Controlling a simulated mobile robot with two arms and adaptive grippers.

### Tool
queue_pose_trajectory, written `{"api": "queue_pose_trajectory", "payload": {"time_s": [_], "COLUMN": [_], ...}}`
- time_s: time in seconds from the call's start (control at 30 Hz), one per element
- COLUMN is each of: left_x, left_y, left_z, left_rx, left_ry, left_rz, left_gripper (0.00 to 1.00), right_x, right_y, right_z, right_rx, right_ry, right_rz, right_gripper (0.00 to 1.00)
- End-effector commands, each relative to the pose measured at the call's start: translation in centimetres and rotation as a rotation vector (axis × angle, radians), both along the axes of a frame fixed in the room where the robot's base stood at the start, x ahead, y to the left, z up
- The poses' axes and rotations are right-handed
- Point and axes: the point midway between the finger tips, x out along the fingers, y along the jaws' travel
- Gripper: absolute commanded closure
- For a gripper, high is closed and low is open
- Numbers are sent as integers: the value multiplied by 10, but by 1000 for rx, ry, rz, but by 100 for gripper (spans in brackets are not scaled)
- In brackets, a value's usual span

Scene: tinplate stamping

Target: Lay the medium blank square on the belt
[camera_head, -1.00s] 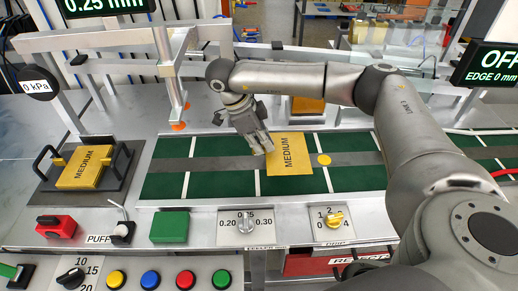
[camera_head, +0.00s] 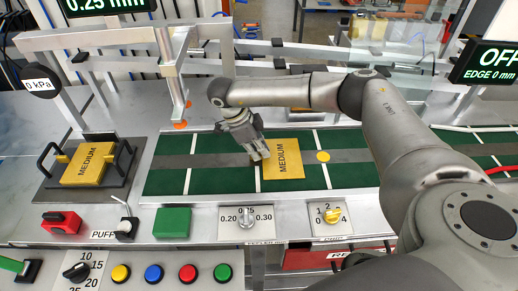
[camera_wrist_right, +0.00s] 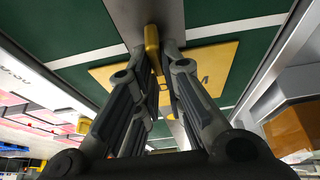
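The medium blank (camera_head: 284,172) is a yellow square marked MEDIUM. It is over the green belt (camera_head: 215,181), flat on it or very close above; I cannot tell if it touches. My right gripper (camera_head: 258,158) is at the blank's left edge. In the right wrist view, the fingers (camera_wrist_right: 155,55) are closed on both sides of a small upright yellow tab (camera_wrist_right: 152,42) at the blank (camera_wrist_right: 215,65). My left gripper is not in view.
Another yellow MEDIUM piece (camera_head: 90,162) sits in a dark holder (camera_head: 113,188) at the left. A yellow disc (camera_head: 323,156) lies on the belt just right of the blank. A metal frame with orange suction cups (camera_head: 180,125) stands behind. Dials and coloured buttons line the front.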

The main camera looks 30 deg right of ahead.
Motion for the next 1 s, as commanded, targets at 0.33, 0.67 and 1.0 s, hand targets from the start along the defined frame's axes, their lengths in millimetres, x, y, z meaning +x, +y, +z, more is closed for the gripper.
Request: {"api": "queue_pose_trajectory", "payload": {"time_s": [0.33, 0.67, 1.0], "left_x": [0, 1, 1], "left_y": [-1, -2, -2], "left_z": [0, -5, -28], "left_rx": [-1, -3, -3], "left_ry": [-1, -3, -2], "left_rz": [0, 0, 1], "left_gripper": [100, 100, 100], "right_x": [0, 5, 19], "right_y": [0, 6, 30], "right_z": [0, 18, 84], "right_rx": [0, 2, 2], "right_ry": [0, -4, -4], "right_rz": [0, 1, 1], "right_gripper": [70, 70, 70]}}
